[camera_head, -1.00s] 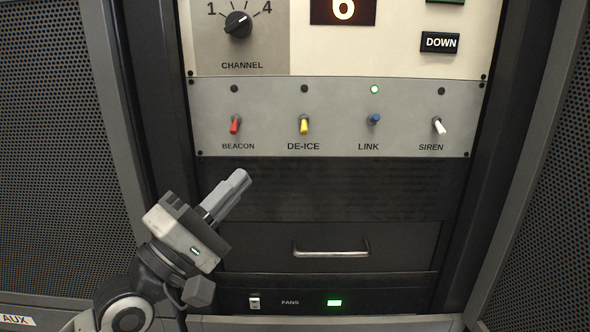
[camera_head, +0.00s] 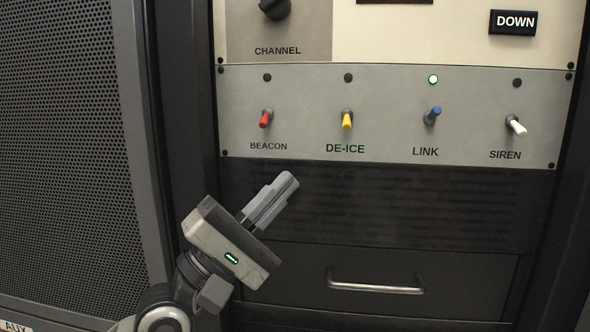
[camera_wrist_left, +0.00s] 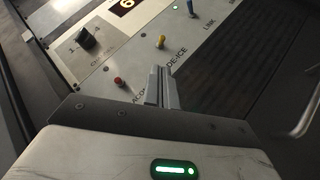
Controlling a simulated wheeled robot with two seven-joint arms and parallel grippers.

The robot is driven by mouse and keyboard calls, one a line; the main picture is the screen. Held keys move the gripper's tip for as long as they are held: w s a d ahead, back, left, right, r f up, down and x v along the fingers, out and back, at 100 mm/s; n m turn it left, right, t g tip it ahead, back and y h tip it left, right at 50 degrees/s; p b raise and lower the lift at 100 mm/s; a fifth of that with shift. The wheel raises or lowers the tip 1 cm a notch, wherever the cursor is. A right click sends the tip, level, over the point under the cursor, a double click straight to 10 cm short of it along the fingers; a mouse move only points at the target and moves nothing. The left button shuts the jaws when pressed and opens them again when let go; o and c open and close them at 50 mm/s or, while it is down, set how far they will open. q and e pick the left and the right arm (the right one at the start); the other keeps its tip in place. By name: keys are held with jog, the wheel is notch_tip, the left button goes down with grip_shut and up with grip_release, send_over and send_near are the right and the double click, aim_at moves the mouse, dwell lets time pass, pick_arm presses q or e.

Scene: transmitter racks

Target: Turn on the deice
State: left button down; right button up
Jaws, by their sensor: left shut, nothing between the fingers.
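The yellow DE-ICE toggle switch (camera_head: 347,121) sits on the grey switch panel (camera_head: 390,148), with its lever pointing down. The small lamp (camera_head: 348,77) above it is dark. It also shows in the left wrist view (camera_wrist_left: 160,41), beyond the fingertips. My left gripper (camera_head: 288,182) is shut and empty, below and to the left of the DE-ICE switch, apart from the panel's switches. Its closed fingers also show in the left wrist view (camera_wrist_left: 160,72). My right gripper is not in view.
Beside it are the red BEACON switch (camera_head: 266,118), the blue LINK switch (camera_head: 432,116) with a lit green lamp (camera_head: 433,79), and the white SIREN switch (camera_head: 516,126). Below are a dark vent panel (camera_head: 400,205) and a drawer handle (camera_head: 375,287).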

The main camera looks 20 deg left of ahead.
aim_at(343, 122)
pick_arm(q)
jog(key=shift+p+x, duration=1.5)
jog(key=shift+x, duration=2.85)
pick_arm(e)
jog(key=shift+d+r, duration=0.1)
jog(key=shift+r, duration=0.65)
